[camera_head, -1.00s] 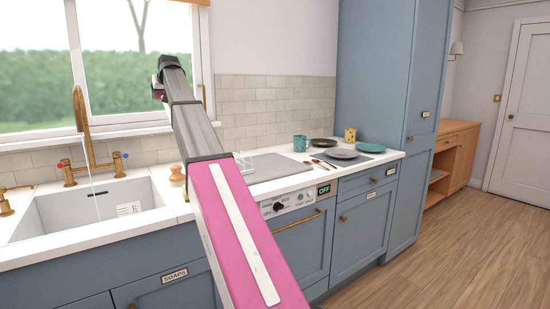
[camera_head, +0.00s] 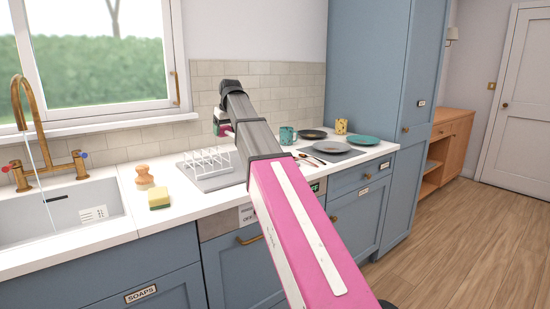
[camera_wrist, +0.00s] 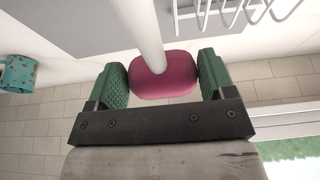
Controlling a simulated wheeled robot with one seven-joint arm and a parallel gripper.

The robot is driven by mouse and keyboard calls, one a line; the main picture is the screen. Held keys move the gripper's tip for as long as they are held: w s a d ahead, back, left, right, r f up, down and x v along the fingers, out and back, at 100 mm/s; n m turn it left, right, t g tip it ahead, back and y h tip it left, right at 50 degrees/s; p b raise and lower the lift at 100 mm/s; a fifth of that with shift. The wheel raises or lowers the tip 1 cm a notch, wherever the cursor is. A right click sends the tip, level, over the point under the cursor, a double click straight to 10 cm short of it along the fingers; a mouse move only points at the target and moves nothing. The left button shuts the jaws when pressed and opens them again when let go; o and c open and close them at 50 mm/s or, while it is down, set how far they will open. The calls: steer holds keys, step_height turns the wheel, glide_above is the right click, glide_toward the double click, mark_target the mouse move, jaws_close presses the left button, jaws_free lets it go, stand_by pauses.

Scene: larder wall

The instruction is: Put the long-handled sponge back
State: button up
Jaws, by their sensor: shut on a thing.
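My gripper (camera_wrist: 163,80) is shut on the long-handled sponge (camera_wrist: 165,82). In the wrist view its rounded pink end sits between the two green finger pads, and its pale shaft (camera_wrist: 138,22) runs out of the top of the picture. The far end of the shaft is out of view. In the head view my gripper (camera_head: 219,120) is above the counter, in front of the tiled wall, with a small bit of pink showing beside it. My arm hides most of the tool there.
A white dish rack (camera_head: 207,160) stands on a grey mat left of my arm. A yellow sponge (camera_head: 159,199) and a wooden brush (camera_head: 144,177) are by the sink (camera_head: 60,225). Plates (camera_head: 332,147), a teal mug (camera_head: 287,135) and a yellow cup (camera_head: 341,126) are to the right.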

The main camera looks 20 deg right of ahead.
steer(key=w+d+f, duration=0.1)
steer(key=d+f, duration=0.1)
steer(key=d, duration=0.2)
steer(key=w+d+f, duration=0.1)
steer(key=d+f, duration=0.2)
steer(key=d, duration=0.1)
steer(key=w+d+f, duration=0.1)
steer(key=d+f, duration=0.1)
steer(key=d, duration=0.2)
steer(key=shift+d+f, duration=0.25)
steer(key=shift+f, duration=2.05)
steer(key=o, duration=0.9)
steer(key=shift+f, duration=0.15)
steer(key=v, duration=1.2)
steer(key=shift+r, duration=0.2)
